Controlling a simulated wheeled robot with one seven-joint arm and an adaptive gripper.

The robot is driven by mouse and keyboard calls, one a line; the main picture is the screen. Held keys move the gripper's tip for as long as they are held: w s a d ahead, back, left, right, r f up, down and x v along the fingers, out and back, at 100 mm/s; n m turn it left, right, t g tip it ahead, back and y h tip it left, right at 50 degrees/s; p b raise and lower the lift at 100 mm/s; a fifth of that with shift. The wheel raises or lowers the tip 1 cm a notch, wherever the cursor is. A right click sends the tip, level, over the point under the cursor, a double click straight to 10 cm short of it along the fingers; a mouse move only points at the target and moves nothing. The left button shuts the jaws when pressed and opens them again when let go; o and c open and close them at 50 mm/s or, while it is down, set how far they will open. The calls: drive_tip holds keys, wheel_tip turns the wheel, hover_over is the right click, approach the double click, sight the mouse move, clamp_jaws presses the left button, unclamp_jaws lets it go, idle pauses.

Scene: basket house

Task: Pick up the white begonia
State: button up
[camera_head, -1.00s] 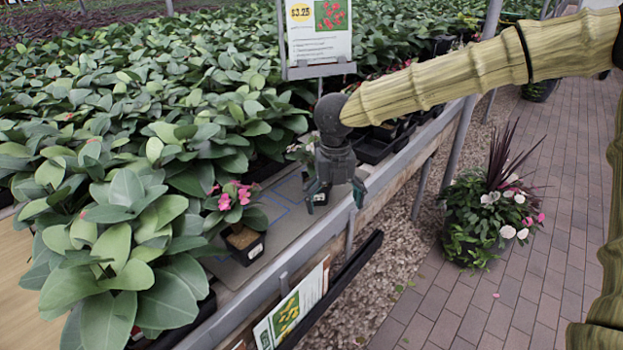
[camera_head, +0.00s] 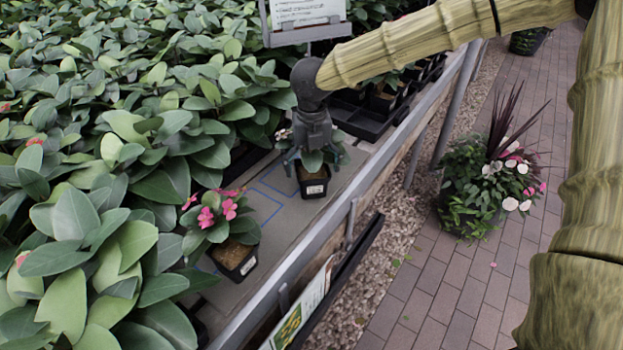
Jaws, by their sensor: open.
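A small plant in a black square pot (camera_head: 313,186) stands on the grey bench. Green leaves (camera_head: 312,161) show above the pot, and a small pale bloom shows at the left beside the gripper; this is likely the white begonia, but most of its top is hidden. My gripper (camera_head: 314,160) points down directly over this plant, open, with its fingers spread on either side of the leaves. I cannot tell whether the fingers touch it. A pink-flowered begonia (camera_head: 220,215) in another black pot (camera_head: 236,262) stands nearer, to the left.
Dense leafy plants (camera_head: 120,170) fill the left side. Black trays (camera_head: 372,122) lie behind the gripper, and a sign (camera_head: 305,12) stands at the back. The bench's metal rail (camera_head: 320,230) runs along the right. A mixed planter (camera_head: 487,185) stands on the brick path.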

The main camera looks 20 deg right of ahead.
sight(313, 173)
drive_tip(key=shift+w+f, duration=0.2)
drive_tip(key=shift+f, duration=0.25)
drive_tip(key=shift+s+f, duration=0.3)
drive_tip(key=shift+w+f, duration=0.1)
drive_tip(key=shift+f, duration=2.05)
drive_tip(key=shift+d, duration=0.1)
drive_tip(key=c, duration=1.1)
drive_tip(key=shift+c, duration=0.3)
